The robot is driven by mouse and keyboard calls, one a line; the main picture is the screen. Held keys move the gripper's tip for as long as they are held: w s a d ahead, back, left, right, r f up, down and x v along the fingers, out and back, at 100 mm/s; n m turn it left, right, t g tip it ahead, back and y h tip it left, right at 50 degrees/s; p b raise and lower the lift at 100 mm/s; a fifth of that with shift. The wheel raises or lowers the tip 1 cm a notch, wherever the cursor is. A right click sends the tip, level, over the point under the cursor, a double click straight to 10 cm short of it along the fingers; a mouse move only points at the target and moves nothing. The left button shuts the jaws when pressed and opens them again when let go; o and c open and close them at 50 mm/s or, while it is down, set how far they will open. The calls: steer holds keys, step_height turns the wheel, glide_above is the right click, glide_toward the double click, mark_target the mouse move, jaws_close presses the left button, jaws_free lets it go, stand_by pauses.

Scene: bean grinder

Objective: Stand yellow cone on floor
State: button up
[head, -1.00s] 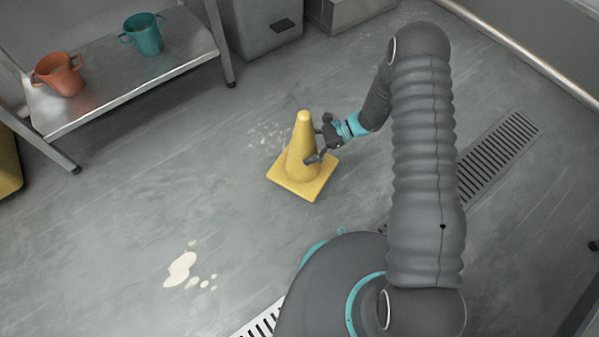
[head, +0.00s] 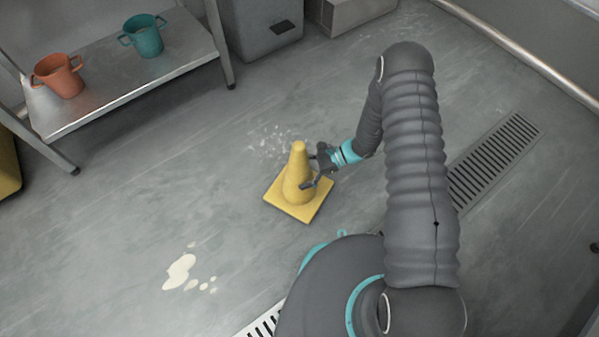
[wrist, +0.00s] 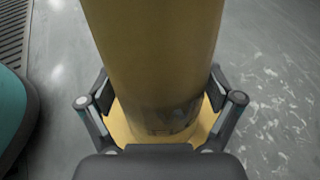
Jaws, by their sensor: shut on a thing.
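The yellow cone (head: 298,178) is upright in the head view, with its square base (head: 297,207) at the bottom. My gripper (head: 312,171) is at the cone's right side, its fingers around the cone's body. In the wrist view the cone (wrist: 150,55) fills the middle, and my gripper (wrist: 160,108) is shut on it with a finger on each side. Part of the base shows below the cone's body in the wrist view. I cannot tell whether the base touches the floor or hangs just above it.
Pale spots (head: 181,271) lie on the floor at lower left, and whitish flecks (head: 268,138) lie behind the cone. A metal shelf (head: 110,85) with an orange cup (head: 60,76) and a teal cup (head: 144,36) stands at upper left. A floor drain (head: 495,160) is at right.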

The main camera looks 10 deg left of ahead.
steer(key=shift+f, duration=0.1)
steer(key=o, duration=1.5)
